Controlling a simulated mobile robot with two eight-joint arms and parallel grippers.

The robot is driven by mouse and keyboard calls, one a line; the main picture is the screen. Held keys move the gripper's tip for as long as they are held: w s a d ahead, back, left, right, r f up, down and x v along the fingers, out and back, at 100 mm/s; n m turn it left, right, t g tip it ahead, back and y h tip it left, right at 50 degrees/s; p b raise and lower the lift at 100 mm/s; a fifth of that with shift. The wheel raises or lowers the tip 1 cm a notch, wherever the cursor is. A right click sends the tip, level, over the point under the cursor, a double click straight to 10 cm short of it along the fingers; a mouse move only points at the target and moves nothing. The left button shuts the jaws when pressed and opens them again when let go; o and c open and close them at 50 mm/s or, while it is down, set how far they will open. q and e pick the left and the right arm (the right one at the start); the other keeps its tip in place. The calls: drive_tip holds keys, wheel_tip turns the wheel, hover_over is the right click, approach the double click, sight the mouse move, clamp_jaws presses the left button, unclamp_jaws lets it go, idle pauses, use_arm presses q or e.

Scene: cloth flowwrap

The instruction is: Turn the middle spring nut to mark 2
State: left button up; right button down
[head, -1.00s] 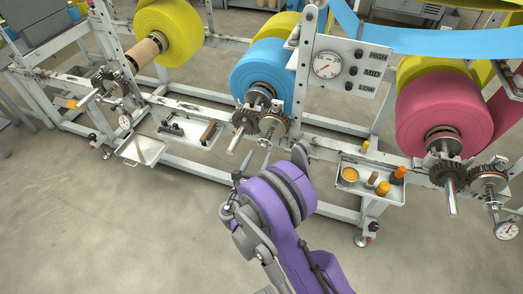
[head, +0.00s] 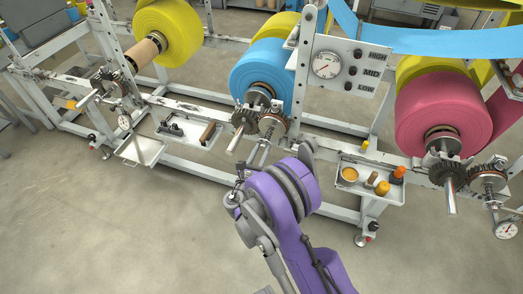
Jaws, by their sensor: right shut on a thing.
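The middle unwind station carries a blue roll (head: 264,68). Its brake disc (head: 272,125) sits on the front rail, with a thin spring and rod (head: 265,153) running down from it. The middle spring nut is too small and too covered by my wrist to make out clearly. My right gripper (head: 240,176) is at the lower end of this station, left of my purple wrist. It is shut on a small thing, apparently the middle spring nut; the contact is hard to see. The mark scale cannot be read. My left gripper is not in view.
A panel (head: 347,66) with a round dial and HIGH, MID and LOW labels stands above. A tray (head: 345,186) of small pots and bottles is right of my wrist. A red roll (head: 440,110) stands right.

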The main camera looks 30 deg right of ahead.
idle(0.4)
drive_tip(key=m+b, duration=0.1)
drive_tip(key=m, duration=0.2)
drive_tip(key=m+b, duration=0.1)
drive_tip(key=m, duration=0.2)
drive_tip(key=m+b, duration=0.1)
drive_tip(key=m, duration=0.8)
drive_tip(key=shift+m, duration=0.4)
drive_tip(key=m, duration=0.3)
drive_tip(key=shift+m, duration=0.4)
drive_tip(key=m, duration=0.6)
drive_tip(key=shift+m, duration=0.4)
